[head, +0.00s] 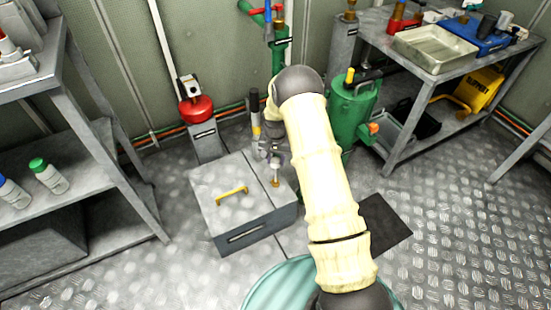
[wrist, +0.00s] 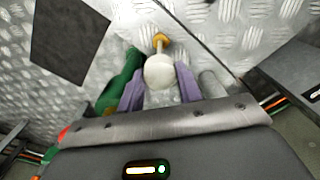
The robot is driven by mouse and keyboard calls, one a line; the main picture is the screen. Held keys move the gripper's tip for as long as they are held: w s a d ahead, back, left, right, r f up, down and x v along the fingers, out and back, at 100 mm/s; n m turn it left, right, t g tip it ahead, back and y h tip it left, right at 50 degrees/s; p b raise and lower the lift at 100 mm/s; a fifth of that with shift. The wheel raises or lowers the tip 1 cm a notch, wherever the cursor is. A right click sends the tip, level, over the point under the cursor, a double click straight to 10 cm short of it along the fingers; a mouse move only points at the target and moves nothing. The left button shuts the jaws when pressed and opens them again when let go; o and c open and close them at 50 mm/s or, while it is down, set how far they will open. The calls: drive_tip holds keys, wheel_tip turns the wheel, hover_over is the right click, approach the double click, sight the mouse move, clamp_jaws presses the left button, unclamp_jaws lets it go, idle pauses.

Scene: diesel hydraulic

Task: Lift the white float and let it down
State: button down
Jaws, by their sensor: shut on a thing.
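The white float (wrist: 159,70) is a pale rounded knob in the wrist view, on a thin stem rising from a brass fitting (wrist: 161,40). My gripper (wrist: 159,84) is shut on it, one purple finger on each side. In the head view my gripper (head: 274,157) is above the right part of a grey metal box (head: 215,212). The brass fitting and stem (head: 276,182) show just below it on the box top. The float is mostly hidden by my gripper there, and I cannot tell how high it is raised.
The box has a yellow handle (head: 232,195). A green tank (head: 352,105) stands close behind on the right. A red round device (head: 195,110) is at the back left. Shelves (head: 85,150) stand left, and a workbench (head: 435,75) right. A dark mat (head: 385,225) lies on the floor.

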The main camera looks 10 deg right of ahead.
drive_tip(key=c, duration=0.9)
unclamp_jaws()
drive_tip(key=shift+c, duration=0.2)
wheel_tip(320, 180, up, 17)
drive_tip(key=p, duration=0.6)
drive_tip(key=shift+r, duration=0.15)
